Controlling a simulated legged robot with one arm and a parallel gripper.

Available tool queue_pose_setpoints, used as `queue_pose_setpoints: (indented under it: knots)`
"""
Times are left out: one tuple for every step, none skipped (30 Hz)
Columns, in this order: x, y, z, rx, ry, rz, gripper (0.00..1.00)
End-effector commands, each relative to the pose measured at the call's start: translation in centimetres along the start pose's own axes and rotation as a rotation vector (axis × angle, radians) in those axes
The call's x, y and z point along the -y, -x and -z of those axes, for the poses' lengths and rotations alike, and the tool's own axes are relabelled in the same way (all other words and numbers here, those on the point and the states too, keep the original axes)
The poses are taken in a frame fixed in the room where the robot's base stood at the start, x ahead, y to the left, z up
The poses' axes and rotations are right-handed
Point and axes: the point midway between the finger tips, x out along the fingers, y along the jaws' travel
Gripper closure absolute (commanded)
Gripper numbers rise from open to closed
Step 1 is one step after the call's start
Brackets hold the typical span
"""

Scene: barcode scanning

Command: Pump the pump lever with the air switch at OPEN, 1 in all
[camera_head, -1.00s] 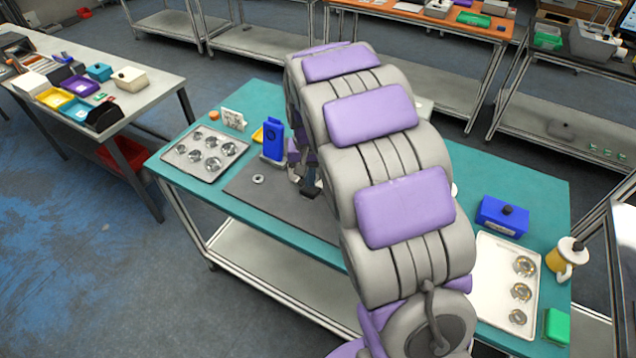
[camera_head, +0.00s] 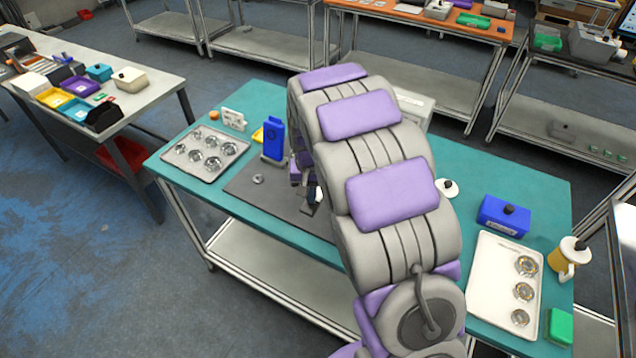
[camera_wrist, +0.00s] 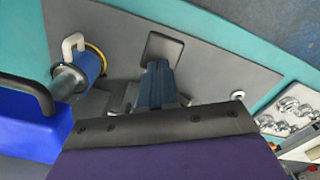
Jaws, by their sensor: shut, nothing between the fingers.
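My gripper (camera_wrist: 158,86) is shut and empty over the grey mat (camera_wrist: 105,25), seen end-on in the wrist view. A dark square piece (camera_wrist: 162,48) lies just beyond its fingers; I cannot tell whether they touch. A blue cylinder (camera_wrist: 88,64) with a pale hooked handle (camera_wrist: 72,44) stands left of the fingers. A larger blue body (camera_wrist: 28,138) with a black handle (camera_wrist: 30,92) fills the left edge. I cannot tell which part is the pump lever or the air switch, nor the switch's setting. In the head view my arm hides much of this area.
A blue upright device (camera_head: 273,140) stands at the mat's back edge. A small metal ring (camera_head: 258,179) lies on the mat. A tray of metal parts (camera_head: 205,154) is left. A blue box (camera_head: 504,216), white tray (camera_head: 503,280) and yellow pitcher (camera_head: 566,260) are right.

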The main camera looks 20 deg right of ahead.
Motion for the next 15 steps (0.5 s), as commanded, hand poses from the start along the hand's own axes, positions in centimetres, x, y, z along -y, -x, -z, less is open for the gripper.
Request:
queue_pose_setpoints:
  knots:
    - [-0.1, -0.5, 0.1, -0.001, 0.0, -0.001, 1.0]
    - [-0.1, -0.8, 0.1, -0.001, 0.0, -0.001, 1.0]
    - [-0.1, -0.6, 0.1, -0.003, 0.0, -0.001, 1.0]
    - [-0.1, -0.6, 0.1, -0.003, 0.0, -0.001, 1.0]
    - [-0.1, -0.5, 0.1, -0.003, 0.0, -0.001, 1.0]
    - [-0.1, -0.5, 0.1, -0.003, 0.0, -0.001, 1.0]
    - [-0.1, -0.5, 0.1, -0.002, 0.0, -0.001, 1.0]
    - [-0.1, -0.5, 0.1, -0.002, 0.0, -0.001, 1.0]
    - [-0.1, -0.5, 0.1, -0.002, 0.0, -0.001, 1.0]
    - [-0.1, -0.5, 0.1, -0.002, 0.0, -0.001, 1.0]
    - [-0.1, -0.4, 0.0, -0.002, 0.0, -0.001, 1.0]
    - [-0.1, -0.3, 0.0, -0.002, 0.0, -0.001, 1.0]
    - [-0.1, -0.1, 0.0, -0.002, 0.0, -0.002, 1.0]
    - [-0.1, 0.1, 0.0, -0.002, 0.0, -0.001, 1.0]
    - [-0.1, 0.5, 0.0, -0.002, 0.0, -0.001, 1.0]
